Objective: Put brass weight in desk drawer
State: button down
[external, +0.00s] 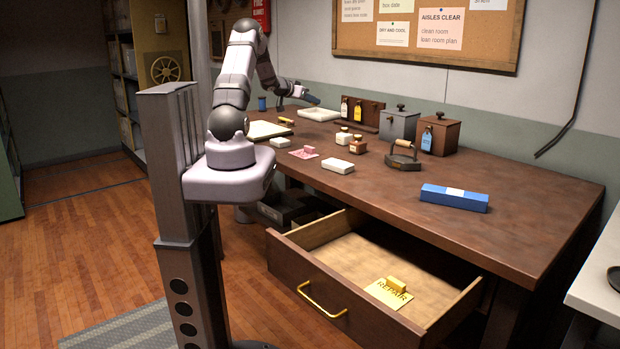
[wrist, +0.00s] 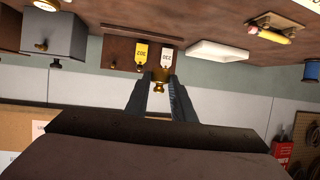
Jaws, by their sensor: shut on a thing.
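In the wrist view, my gripper (wrist: 160,88) is shut on the brass weight (wrist: 159,76), a small gold-coloured piece with a knob, held between the fingertips. In the external view, my gripper (external: 308,97) is over the back left of the desk, and the weight cannot be made out there. The desk drawer (external: 330,298) is pulled open at the front of the desk, well away from my gripper. A yellow REPAIR plate with a raised grip (external: 390,292) lies inside it, towards the front; much of the drawer floor around it is bare.
On the desk are a white tray (external: 318,114), a rack with tags (external: 362,113), grey and brown boxes (external: 399,124) (external: 439,133), a dark iron (external: 403,157), a blue box (external: 454,197) and small blocks. The desk's front right is clear.

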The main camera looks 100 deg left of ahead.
aim_at(327, 141)
jog(key=w+d+f+m+t+h, duration=0.2)
jog(key=w+d+f+m+t, duration=0.1)
jog(key=w+d, duration=0.4)
jog(key=shift+w+d+h, duration=0.15)
jog(key=shift+d+h, duration=0.05)
jog(key=shift+h, duration=0.2)
jog(key=shift+f, duration=4.95)
jog(key=shift+f, duration=0.1)
